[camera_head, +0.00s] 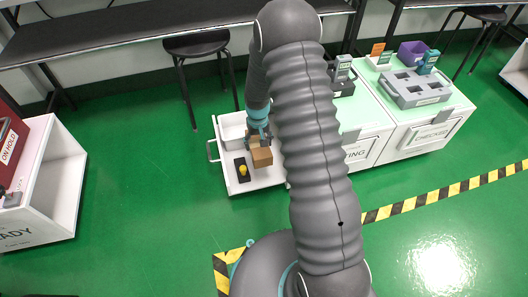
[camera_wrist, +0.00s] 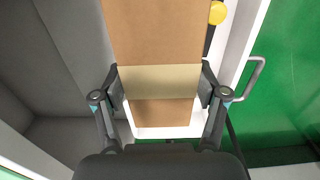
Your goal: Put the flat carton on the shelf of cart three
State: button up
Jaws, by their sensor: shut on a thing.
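The brown carton (camera_head: 261,157) has a paler tape band and is between the fingers of my gripper (camera_head: 259,134). In the wrist view the carton (camera_wrist: 165,35) runs up out of the top edge, with one finger on each side of my gripper (camera_wrist: 162,82). My gripper is shut on it. The carton is over a small white cart (camera_head: 262,181) with a side handle. I cannot tell whether it touches the cart top. My arm hides the cart's right part, and no cart number is readable.
A yellow knob-like thing (camera_head: 243,170) on a black base stands left of the carton. A pale bin (camera_head: 232,130) is behind it. Green-topped cabinets (camera_head: 405,130) stand to the right, one holding a grey tray (camera_head: 415,88). A white unit (camera_head: 60,180) stands left, with open green floor between.

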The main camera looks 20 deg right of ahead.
jog(key=f, duration=0.7)
jog(key=f+b, duration=0.1)
jog(key=f, duration=0.2)
jog(key=shift+w+f, duration=0.25)
jog(key=shift+f, duration=0.15)
jog(key=shift+f, duration=0.1)
jog(key=o, duration=1.3)
jog(key=shift+o, duration=0.2)
